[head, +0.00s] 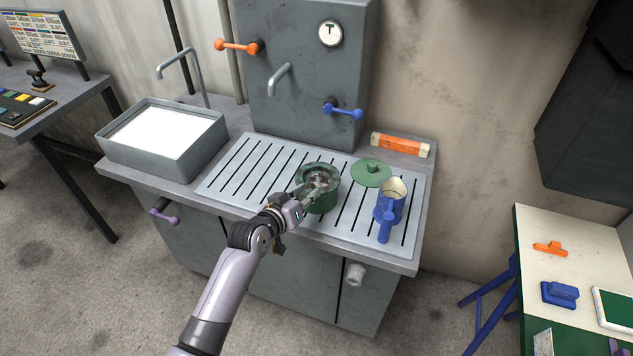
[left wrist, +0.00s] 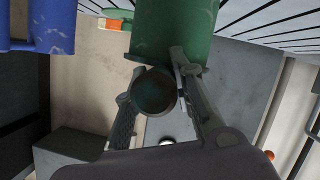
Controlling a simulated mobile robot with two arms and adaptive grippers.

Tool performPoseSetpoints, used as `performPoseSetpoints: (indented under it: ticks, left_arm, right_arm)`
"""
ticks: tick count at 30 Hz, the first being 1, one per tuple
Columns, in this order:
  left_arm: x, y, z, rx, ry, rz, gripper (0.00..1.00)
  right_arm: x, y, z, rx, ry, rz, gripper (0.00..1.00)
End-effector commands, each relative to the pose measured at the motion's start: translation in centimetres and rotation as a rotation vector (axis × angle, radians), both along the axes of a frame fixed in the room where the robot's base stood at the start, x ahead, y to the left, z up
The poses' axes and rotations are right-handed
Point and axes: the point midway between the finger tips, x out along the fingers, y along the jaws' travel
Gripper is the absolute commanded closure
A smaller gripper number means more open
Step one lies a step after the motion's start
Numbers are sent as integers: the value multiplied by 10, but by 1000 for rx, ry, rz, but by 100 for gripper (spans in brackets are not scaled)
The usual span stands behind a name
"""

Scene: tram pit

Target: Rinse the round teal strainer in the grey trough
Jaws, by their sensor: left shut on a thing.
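In the left wrist view this sits between the two fingers, by the rim of the green pot (left wrist: 175,30). In the head view the fingers largely hide it, and I cannot tell whether it touches the pot. The grey trough (head: 150,165) stands at the left of the counter, filled with something white and level. My right gripper is not in view.
A green lid (head: 372,170) and a blue jug (head: 391,205) stand right of the pot. A spout (head: 279,80) and orange (head: 238,46) and blue (head: 343,110) levers project from the grey panel. The drainboard (head: 235,180) is clear left of the pot.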

Motion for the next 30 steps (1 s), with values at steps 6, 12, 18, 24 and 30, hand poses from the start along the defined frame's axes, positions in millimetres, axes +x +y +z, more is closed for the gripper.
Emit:
performPoseSetpoints:
  ticks: [6, 12, 18, 24, 30]
  left_arm:
    - [0, 0, 0, 0, 0, 0, 100]
    - [0, 0, 1, 0, -1, 0, 100]
    - [1, 0, 10, -1, -4, -1, 100]
    - [1, 0, 44, -2, -9, -1, 100]
    - [1, 0, 102, -2, -11, -1, 100]
  right_arm:
    - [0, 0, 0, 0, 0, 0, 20]
    - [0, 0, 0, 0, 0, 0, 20]
    - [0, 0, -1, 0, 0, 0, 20]
    - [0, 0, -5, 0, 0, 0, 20]
    - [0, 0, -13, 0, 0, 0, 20]
